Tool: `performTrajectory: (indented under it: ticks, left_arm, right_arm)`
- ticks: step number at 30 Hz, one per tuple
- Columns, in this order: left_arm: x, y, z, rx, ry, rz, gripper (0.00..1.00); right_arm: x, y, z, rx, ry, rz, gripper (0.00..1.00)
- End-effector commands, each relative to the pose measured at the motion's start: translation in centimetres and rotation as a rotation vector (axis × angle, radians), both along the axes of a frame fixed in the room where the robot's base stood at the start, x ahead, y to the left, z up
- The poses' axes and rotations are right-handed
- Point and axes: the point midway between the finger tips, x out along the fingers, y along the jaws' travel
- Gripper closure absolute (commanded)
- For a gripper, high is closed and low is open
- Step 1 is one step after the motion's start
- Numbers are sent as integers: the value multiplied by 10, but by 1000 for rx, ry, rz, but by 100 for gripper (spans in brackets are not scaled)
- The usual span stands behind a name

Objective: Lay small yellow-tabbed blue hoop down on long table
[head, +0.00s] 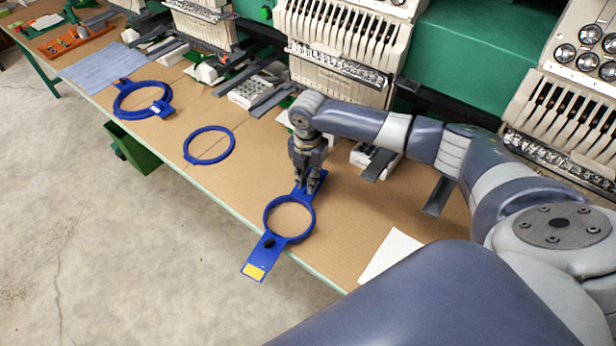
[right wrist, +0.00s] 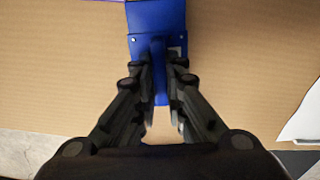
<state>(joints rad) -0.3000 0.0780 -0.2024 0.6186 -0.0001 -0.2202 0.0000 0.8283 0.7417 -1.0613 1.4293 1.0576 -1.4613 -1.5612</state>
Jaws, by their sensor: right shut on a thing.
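The small blue hoop (head: 268,231) has a flat arm at each end, and its near arm bears a yellow tab (head: 254,272). In the head view it is over the front part of the long table (head: 215,190), its yellow-tabbed end reaching past the front edge. I cannot tell whether it touches the tabletop. My right gripper (head: 309,186) points down at the hoop's far arm and is shut on it. In the right wrist view the fingers (right wrist: 161,85) pinch a narrow blue part (right wrist: 160,60) of the hoop. My left gripper is not in view.
A plain blue ring (head: 209,145) and a larger blue hoop (head: 142,98) lie to the left on the table. A white sheet (head: 391,254) lies to the right. Embroidery machines (head: 335,60) line the back. A green bin (head: 132,147) hangs below the front edge.

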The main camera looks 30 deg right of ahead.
Motion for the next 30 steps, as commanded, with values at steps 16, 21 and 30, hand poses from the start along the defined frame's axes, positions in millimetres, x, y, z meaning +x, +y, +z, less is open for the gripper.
performTrajectory:
  ticks: [16,21,30]
  left_arm:
    - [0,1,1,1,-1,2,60]
    - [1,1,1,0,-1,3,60]
    - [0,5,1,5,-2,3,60]
  right_arm:
    - [0,0,-4,0,0,0,71]
    - [0,0,-4,0,0,0,66]
    - [1,0,5,0,-2,0,66]
